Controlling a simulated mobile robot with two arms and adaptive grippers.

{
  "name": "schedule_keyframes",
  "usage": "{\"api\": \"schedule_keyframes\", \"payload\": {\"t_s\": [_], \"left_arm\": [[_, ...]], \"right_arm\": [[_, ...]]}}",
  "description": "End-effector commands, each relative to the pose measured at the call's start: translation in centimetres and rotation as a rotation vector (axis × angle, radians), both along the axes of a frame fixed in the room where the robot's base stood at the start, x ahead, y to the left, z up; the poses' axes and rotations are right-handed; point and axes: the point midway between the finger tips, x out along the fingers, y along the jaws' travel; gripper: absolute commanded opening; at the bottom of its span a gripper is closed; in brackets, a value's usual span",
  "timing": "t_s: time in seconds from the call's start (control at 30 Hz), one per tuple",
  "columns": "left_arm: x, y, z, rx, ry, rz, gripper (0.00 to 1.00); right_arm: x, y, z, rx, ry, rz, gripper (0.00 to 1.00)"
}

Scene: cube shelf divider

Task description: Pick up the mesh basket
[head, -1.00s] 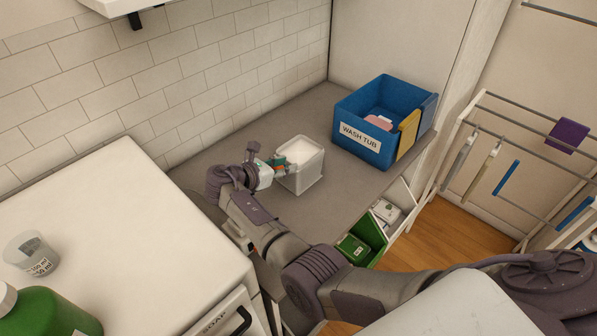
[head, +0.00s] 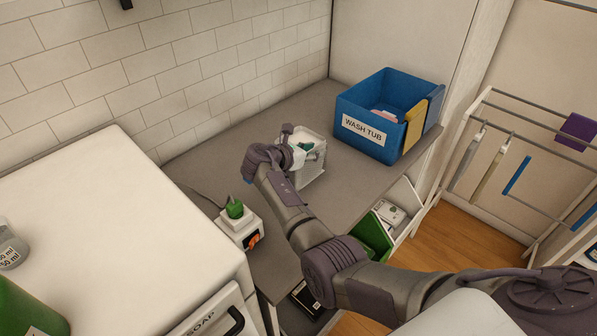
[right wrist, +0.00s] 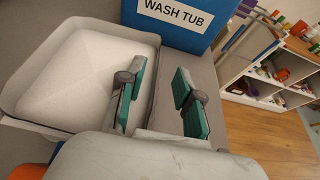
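A white open-topped container (head: 313,173) stands on the grey counter, left of the blue wash tub. It may be the mesh basket, but I cannot make out mesh. It fills the left of the right wrist view (right wrist: 32,65), with a smooth white interior. My right gripper (head: 303,147) is at its top. In the right wrist view the gripper (right wrist: 163,100) is open, with a clear gap between its teal-padded fingers. One finger overlaps the container's right side; the other shows over the counter outside. Contact is unclear. My left gripper is not in view.
The blue wash tub (head: 363,148) stands close by on the right, with a yellow item (head: 415,126) over its edge. A small white object with a green top (head: 237,217) lies left of my arm. A hanging rack (head: 520,165) stands at right.

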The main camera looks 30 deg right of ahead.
Motion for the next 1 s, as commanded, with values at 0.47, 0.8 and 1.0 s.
{"api": "schedule_keyframes", "payload": {"t_s": [0.47, 0.8, 1.0], "left_arm": [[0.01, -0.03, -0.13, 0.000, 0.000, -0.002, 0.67], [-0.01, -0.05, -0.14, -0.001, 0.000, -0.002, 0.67], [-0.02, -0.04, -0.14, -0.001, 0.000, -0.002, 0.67]], "right_arm": [[0.10, -0.21, 0.02, 0.000, 0.000, 0.001, 0.00], [0.08, -0.21, -0.04, 0.001, 0.000, 0.000, 0.00], [0.11, -0.21, 0.07, -0.001, -0.002, 0.001, 0.00]]}}
